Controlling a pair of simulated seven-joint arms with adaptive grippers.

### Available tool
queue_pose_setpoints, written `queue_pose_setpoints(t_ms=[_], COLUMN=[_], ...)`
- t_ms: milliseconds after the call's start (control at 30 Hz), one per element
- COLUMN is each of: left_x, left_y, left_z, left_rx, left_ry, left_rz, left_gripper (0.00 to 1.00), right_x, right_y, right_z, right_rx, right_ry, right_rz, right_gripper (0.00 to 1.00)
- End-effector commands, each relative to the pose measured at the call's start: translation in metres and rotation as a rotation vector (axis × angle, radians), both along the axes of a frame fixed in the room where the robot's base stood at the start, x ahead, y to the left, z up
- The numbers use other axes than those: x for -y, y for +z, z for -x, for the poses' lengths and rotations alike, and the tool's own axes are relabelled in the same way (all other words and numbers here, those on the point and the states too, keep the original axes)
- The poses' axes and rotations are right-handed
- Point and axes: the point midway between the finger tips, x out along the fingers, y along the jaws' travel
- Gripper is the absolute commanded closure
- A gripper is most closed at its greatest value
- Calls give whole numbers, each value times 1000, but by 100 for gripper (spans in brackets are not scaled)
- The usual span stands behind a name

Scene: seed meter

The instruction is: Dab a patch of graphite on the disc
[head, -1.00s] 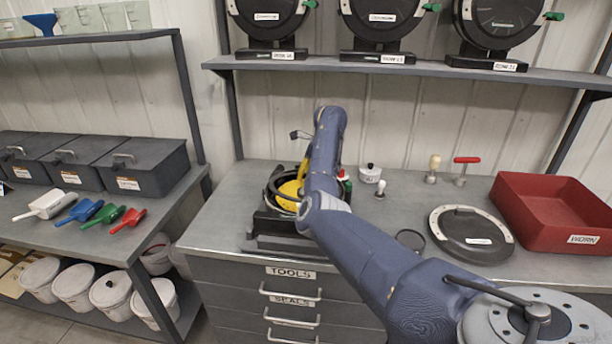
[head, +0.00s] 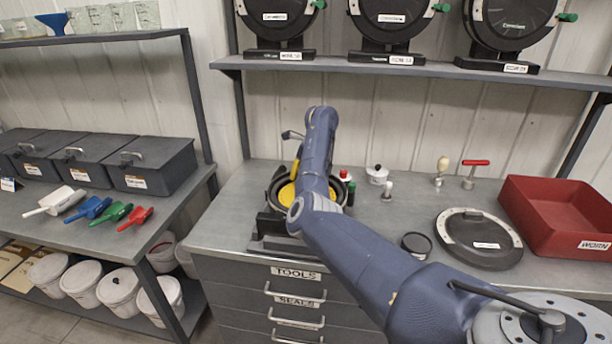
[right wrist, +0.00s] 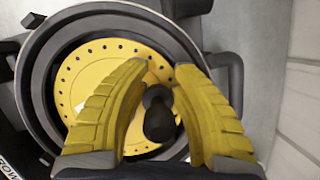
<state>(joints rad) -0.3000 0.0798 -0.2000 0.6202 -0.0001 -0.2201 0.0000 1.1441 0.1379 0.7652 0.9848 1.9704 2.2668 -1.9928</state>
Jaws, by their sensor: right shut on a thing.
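The yellow disc (right wrist: 85,75) with a ring of small holes sits inside the round dark housing of the seed meter (right wrist: 45,75). In the head view the disc (head: 287,194) shows partly beside my right arm, in the meter on the bench. My right gripper (right wrist: 167,72) has its yellow fingers around a dark, rounded tool (right wrist: 159,115) and is shut on it. The tool is in front of the disc; whether it touches the disc I cannot tell. In the head view my arm hides most of the gripper and the tool. My left gripper is not in view.
A white pot (head: 377,175), a small white-topped tool (head: 387,190) and a dark round pot (head: 416,244) stand right of the meter. A round black cover (head: 478,240) and a red bin (head: 560,215) are farther right. Bare bench lies between them.

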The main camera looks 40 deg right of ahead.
Motion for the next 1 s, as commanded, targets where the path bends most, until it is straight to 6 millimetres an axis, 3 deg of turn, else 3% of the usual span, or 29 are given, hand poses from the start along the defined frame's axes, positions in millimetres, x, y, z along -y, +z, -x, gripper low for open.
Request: queue_pose_setpoints(t_ms=[733, 1000], left_x=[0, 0], left_y=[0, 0], left_z=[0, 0], left_rx=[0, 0], left_ry=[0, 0], left_rz=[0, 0], left_gripper=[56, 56], right_x=[-34, -34], right_y=[0, -2], right_z=[-18, -18], right_rx=[0, -1], right_ry=[0, -1], right_rz=[-1, 0], right_gripper=[100, 100])
